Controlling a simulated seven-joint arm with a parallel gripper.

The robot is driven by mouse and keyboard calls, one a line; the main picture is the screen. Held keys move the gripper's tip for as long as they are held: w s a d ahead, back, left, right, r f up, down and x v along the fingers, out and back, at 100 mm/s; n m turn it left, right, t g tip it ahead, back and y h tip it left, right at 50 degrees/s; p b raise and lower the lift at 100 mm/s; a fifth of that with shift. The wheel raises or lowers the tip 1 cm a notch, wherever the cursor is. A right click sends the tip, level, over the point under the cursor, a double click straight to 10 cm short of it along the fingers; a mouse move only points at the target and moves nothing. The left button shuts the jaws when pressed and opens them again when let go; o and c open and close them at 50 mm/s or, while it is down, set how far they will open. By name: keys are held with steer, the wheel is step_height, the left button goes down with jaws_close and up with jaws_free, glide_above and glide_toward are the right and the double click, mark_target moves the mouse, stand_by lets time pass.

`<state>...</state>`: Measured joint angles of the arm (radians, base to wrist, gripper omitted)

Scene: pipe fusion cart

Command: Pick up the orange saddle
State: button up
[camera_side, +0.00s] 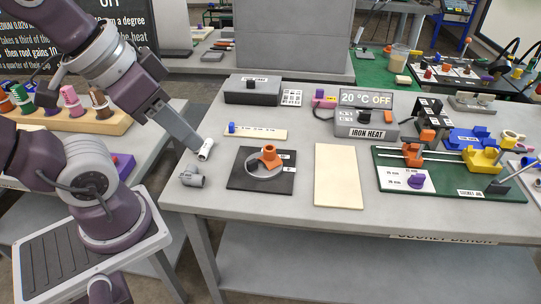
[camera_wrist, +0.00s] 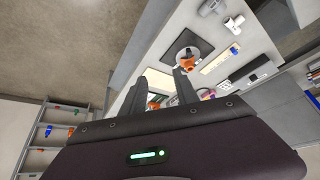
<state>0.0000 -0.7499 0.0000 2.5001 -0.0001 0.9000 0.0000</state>
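The orange saddle (camera_side: 269,157) sits at the back of a grey ring on a black square plate (camera_side: 246,183) on the bench. In the wrist view the saddle (camera_wrist: 187,63) shows just beyond the fingertips, near the edge of the black plate. My gripper (camera_side: 197,143) is up and to the left of the saddle in the side view, apart from it. In the wrist view my gripper (camera_wrist: 167,73) has its two dark fingers spread with nothing held between them. The lower part of the saddle is not clear in the wrist view.
A grey fitting (camera_side: 192,178) lies left of the plate, with a pale pipe piece (camera_side: 205,150) by my fingertips. A cream board (camera_side: 338,176) lies right of the plate.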

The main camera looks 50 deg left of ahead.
steer(key=shift+o, duration=0.5)
steer(key=m+g+y, duration=0.7)
steer(key=m, duration=0.3)
glide_above(273, 151)
steer(key=s+d, duration=0.4)
steer(key=s, duration=0.4)
step_height(273, 151, down, 8)
steer(key=w+f+m+y, duration=0.2)
steer(key=f, duration=0.1)
steer(key=w+f+m+t+y, duration=0.1)
steer(key=w+f+m+y, duration=0.1)
steer(key=w+f+m, duration=0.1)
steer(key=w+f+m+y, duration=0.2)
steer(key=w+f+m, duration=0.1)
steer(key=f, duration=0.2)
steer(key=shift+w+d+f+y, duration=0.2)
steer(key=shift+d+y, duration=0.1)
steer(key=shift+y, duration=0.1)
steer(key=x, duration=0.3)
steer(key=f+x, duration=0.1)
steer(key=x, duration=0.2)
steer(key=shift+s+d+f, duration=0.1)
steer(key=shift+f, duration=0.1)
steer(key=shift+a+f, duration=0.15)
steer(key=shift+a, duration=0.3)
jaws_close()
